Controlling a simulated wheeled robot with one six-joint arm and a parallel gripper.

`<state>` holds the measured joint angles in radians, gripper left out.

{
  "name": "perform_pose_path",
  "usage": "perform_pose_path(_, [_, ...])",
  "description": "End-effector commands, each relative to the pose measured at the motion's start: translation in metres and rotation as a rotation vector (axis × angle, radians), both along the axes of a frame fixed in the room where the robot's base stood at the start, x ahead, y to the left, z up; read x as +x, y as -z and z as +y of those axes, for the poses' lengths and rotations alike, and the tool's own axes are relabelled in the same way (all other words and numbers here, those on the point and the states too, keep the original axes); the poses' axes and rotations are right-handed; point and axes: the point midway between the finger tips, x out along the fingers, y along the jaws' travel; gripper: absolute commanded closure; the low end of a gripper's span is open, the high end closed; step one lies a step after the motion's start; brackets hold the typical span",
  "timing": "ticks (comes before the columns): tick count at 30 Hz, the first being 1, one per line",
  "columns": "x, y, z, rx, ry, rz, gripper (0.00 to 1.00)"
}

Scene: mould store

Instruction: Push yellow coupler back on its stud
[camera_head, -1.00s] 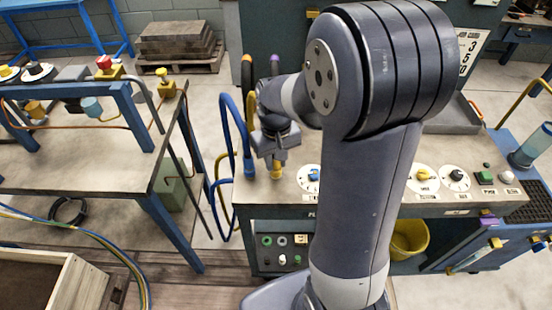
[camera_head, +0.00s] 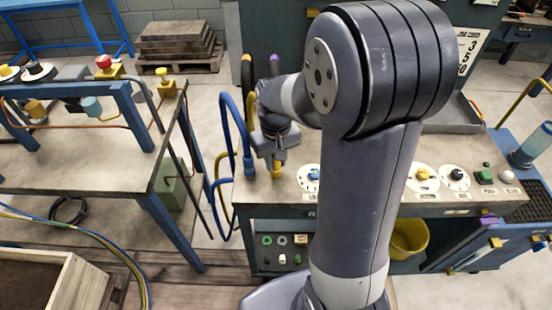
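The yellow coupler (camera_head: 277,171) shows just under my gripper (camera_head: 277,165), at the left end of the grey bench top. My gripper points down, with its fingers close around or beside the coupler's upper part. I cannot tell whether the fingers are shut on it. The stud is hidden, so I cannot tell whether the coupler touches it. A blue coupler (camera_head: 249,169) on a blue hose stands just left of my gripper.
Blue and yellow hoses (camera_head: 226,130) loop off the bench's left edge. Right of my gripper are a dial with a blue knob (camera_head: 313,175), more dials (camera_head: 422,174) and a green button (camera_head: 484,177). A steel table (camera_head: 90,168) stands at left, across a gap.

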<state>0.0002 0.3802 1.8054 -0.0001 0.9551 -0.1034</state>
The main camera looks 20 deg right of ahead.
Motion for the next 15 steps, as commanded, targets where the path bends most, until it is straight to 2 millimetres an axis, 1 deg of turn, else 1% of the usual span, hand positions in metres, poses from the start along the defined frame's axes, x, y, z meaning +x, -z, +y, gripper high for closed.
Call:
perform_pose_path(1, [-0.0001, 0.0010, 0.0000, 0.000, 0.000, 0.001, 0.74])
perform_pose_path(10, [-0.0002, 0.0010, 0.0000, 0.000, 0.000, 0.001, 0.50])
perform_pose_path(15, [-0.0003, 0.0011, 0.0000, 0.000, 0.000, 0.001, 0.50])
